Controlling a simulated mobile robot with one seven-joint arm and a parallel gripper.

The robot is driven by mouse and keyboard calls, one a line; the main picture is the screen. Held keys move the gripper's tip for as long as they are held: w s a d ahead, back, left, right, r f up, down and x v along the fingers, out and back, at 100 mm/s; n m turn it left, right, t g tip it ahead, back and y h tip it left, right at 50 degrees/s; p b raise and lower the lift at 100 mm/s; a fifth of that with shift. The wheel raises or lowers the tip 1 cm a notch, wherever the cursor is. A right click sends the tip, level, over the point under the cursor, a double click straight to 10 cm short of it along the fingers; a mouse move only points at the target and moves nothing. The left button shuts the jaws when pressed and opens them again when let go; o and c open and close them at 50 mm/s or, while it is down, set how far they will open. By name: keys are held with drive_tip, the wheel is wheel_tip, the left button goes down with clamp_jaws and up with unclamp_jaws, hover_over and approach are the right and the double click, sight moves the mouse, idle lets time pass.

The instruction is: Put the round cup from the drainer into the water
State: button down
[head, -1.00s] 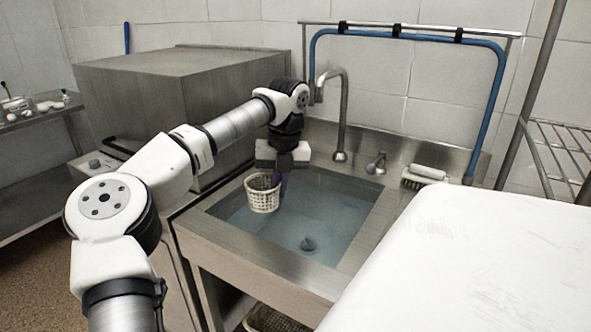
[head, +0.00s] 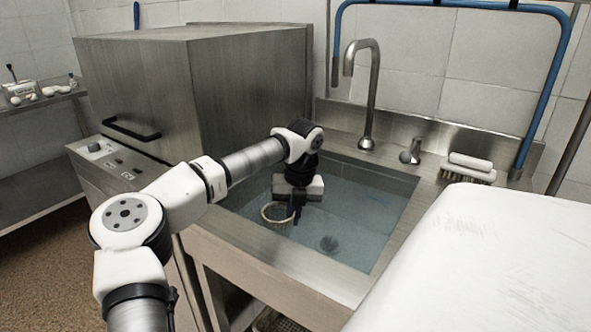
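The round cup (head: 275,223) is a small, pale, perforated basket. It sits low at the left side of the sink basin, and mostly its rim shows. Its lower part seems to be under the water (head: 350,215), though the surface is hard to make out. My gripper (head: 297,212) points down into the basin at the cup's right side. Its dark fingers are at the cup's rim and appear shut on it. The fingertips are small and partly hidden.
A steel tap (head: 368,100) and a small valve (head: 411,152) stand behind the basin. A brush (head: 467,172) lies on the right ledge. A steel box-shaped machine (head: 200,90) stands close on the left. A white surface (head: 480,260) fills the lower right.

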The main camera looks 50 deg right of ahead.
wheel_tip(320, 180, down, 10)
drive_tip(key=shift+f, duration=0.1)
idle(0.4)
drive_tip(key=c, duration=1.6)
unclamp_jaws()
drive_tip(key=shift+f, duration=0.1)
drive_tip(key=r, duration=0.8)
drive_tip(key=s+d+r, duration=0.1)
drive_tip(key=r, duration=0.3)
drive_tip(key=shift+r, duration=0.1)
